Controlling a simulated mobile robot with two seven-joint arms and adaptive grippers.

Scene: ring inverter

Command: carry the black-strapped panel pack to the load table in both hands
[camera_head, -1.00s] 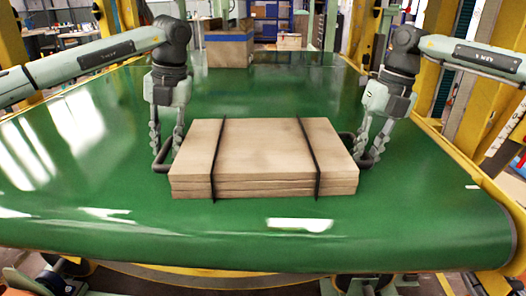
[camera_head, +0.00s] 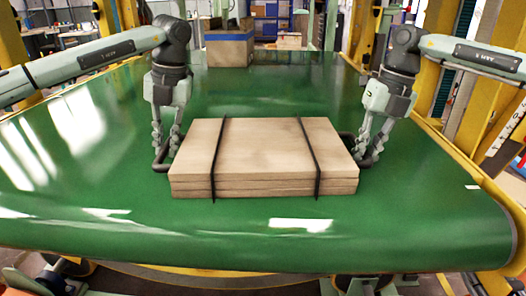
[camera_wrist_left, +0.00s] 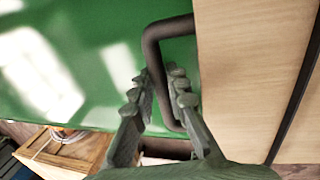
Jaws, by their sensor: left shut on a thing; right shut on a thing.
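The panel pack (camera_head: 265,150) is a flat stack of tan panels bound with two black straps. It lies on the green belt, with a dark handle at each end. My left gripper (camera_head: 168,150) is shut on the left handle; in the left wrist view the fingers (camera_wrist_left: 160,92) close around the dark handle bar (camera_wrist_left: 152,50), beside the pack's edge (camera_wrist_left: 255,70). My right gripper (camera_head: 370,150) is shut on the right handle, which its fingers partly hide. The pack looks level. I cannot tell a load table apart in these views.
The green conveyor belt (camera_head: 270,235) surrounds the pack, with clear room in front and behind. A cardboard box (camera_head: 229,50) stands at the belt's far end. Yellow frame rails (camera_head: 480,190) run along the right side. A wooden box (camera_wrist_left: 65,150) shows below in the left wrist view.

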